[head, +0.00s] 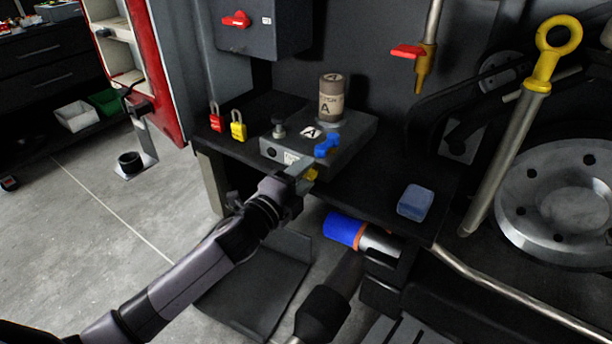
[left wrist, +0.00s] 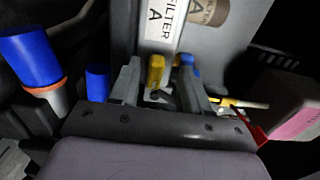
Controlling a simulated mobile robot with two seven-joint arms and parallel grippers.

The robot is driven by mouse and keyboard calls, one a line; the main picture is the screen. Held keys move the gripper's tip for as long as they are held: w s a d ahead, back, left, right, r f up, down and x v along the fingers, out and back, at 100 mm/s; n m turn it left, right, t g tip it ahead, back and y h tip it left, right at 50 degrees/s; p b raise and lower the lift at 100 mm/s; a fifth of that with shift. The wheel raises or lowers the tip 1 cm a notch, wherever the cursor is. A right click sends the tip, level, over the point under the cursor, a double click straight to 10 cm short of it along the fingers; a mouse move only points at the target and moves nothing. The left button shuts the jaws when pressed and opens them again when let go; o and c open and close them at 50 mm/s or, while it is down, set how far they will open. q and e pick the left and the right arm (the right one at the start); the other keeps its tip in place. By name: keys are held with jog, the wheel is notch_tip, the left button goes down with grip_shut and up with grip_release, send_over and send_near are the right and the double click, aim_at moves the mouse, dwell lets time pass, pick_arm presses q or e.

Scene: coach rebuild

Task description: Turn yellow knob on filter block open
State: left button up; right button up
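The grey filter block (head: 350,138) lies on a dark bench and carries a tan canister (head: 331,97) marked A. The yellow knob (head: 312,174) is low on its front side, partly hidden by my left gripper (head: 301,180). In the left wrist view, the yellow knob (left wrist: 155,70) sits between the two spread fingers of my left gripper (left wrist: 160,80), nearer the left finger, with a visible gap to the right finger. A blue knob (head: 327,146) is on the block; it shows close to the right finger in the left wrist view (left wrist: 186,60).
Red (head: 215,121) and yellow (head: 238,130) padlocks stand left of the block. A blue cylinder with an orange ring (head: 343,229) is below the bench edge. A translucent blue box (head: 415,203) lies at right. A red-handled valve (head: 408,51) hangs behind.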

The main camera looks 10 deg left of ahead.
pick_arm(q)
jog(key=shift+s+f, duration=0.1)
jog(key=shift+f, duration=0.3)
jog(key=shift+s, duration=0.1)
jog(key=shift+s+f, duration=0.1)
jog(key=shift+s, duration=0.2)
jog(key=p+v, duration=0.2)
jog(key=v, duration=0.6)
jog(key=shift+r, duration=0.35)
jog(key=shift+a, duration=0.15)
